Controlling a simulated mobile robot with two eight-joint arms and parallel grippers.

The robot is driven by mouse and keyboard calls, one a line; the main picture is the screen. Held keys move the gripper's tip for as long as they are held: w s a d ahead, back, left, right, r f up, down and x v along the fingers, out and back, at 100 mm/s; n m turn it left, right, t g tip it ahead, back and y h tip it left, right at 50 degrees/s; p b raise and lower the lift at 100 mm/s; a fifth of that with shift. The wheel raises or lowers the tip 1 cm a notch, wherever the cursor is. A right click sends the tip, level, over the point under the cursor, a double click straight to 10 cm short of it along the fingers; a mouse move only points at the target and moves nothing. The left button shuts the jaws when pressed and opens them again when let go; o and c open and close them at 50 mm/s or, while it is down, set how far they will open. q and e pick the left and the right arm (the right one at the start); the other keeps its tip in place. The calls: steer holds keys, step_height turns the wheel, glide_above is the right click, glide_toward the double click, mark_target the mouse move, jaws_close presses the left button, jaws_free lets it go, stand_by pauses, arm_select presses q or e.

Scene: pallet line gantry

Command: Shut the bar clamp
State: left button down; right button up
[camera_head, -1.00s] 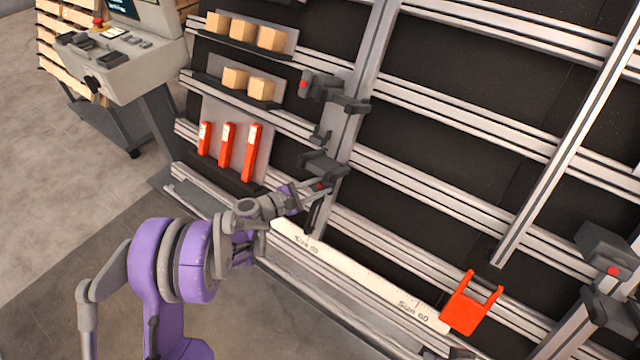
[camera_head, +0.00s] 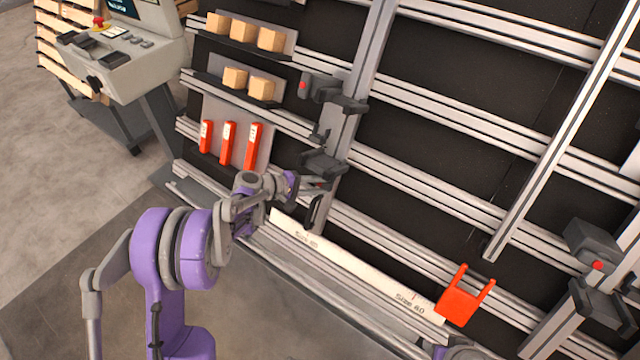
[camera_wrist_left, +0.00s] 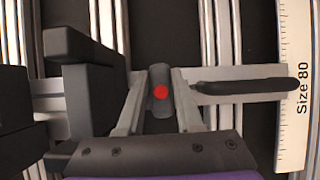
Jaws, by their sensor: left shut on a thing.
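A bar clamp sits on an upright grey bar (camera_head: 358,90) on the rack. Its dark upper body (camera_head: 322,88) carries a red button, and a dark lower jaw block (camera_head: 322,162) sits beneath. My left gripper (camera_head: 312,183) is just below that block. In the left wrist view, its two fingers (camera_wrist_left: 160,98) are shut on a dark knob with a red end (camera_wrist_left: 160,91), part of the clamp. A black handle (camera_wrist_left: 245,85) points right from there; it also hangs below my gripper in the head view (camera_head: 314,212). My right gripper does not show.
A second dark clamp (camera_head: 592,245) stands at the right. A white size strip (camera_head: 350,265) and an orange-red bracket (camera_head: 464,295) are along the lower rail. Red pieces (camera_head: 228,144) and wooden blocks (camera_head: 243,28) sit on holders at the left.

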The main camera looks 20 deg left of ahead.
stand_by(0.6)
arm_select(q)
steer(key=c, duration=0.6)
jaws_free()
steer(key=shift+o, duration=0.2)
steer(key=shift+s+a, duration=0.1)
steer(key=p+v, duration=0.1)
steer(key=v, duration=0.9)
steer(key=shift+a+r, duration=0.2)
steer(key=shift+r, duration=0.05)
steer(key=shift+s, duration=0.1)
